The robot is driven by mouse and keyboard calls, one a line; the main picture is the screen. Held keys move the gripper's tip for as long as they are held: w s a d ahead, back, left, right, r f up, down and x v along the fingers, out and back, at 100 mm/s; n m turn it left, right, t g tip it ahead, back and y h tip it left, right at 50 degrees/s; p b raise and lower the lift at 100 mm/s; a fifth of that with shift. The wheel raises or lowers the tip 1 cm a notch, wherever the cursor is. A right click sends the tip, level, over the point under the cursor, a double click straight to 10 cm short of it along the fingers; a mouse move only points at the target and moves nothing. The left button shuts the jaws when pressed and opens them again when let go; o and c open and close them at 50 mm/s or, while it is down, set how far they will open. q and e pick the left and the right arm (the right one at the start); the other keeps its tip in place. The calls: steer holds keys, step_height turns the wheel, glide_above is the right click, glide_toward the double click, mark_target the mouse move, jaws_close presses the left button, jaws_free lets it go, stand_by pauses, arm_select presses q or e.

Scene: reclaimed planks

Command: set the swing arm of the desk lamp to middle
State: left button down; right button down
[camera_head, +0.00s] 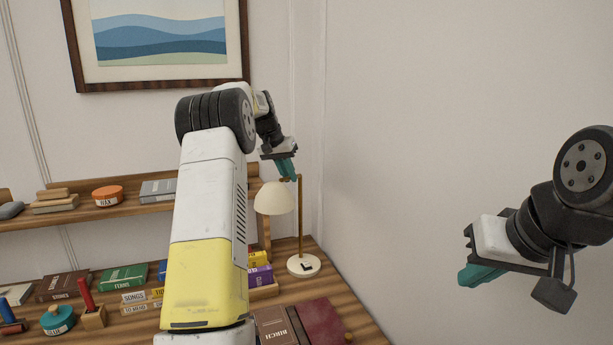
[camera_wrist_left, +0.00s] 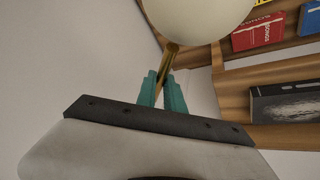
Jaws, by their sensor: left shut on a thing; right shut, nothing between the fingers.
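The desk lamp has a cream shade (camera_head: 274,198), a brass post (camera_head: 300,222) and a round white base (camera_head: 303,265) with a dark mark on it. It stands at the right end of the desk, near the wall corner. My left gripper (camera_head: 288,172) is shut on the brass swing arm just above the shade. In the left wrist view the brass swing arm (camera_wrist_left: 170,55) runs between the teal fingertips (camera_wrist_left: 163,88), below the shade (camera_wrist_left: 197,14). My right gripper (camera_head: 474,277) is shut and empty, in front of the bare wall at right.
Books, a green book (camera_head: 124,278) and other small items cover the wooden desk. Dark red books (camera_head: 322,322) lie at the front right. A shelf (camera_head: 95,213) behind holds an orange tin (camera_head: 108,195). My left arm hides the middle. The space at right is free.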

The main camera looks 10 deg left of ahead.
arm_select(q)
steer(key=shift+a, duration=0.15)
stand_by(0.3)
steer(key=c, duration=1.5)
jaws_free()
steer(key=shift+o, duration=0.2)
steer(key=shift+r, duration=0.1)
steer(key=v, duration=0.7)
steer(key=shift+s+r, duration=0.15)
steer(key=shift+r, duration=0.1)
steer(key=shift+a, duration=0.15)
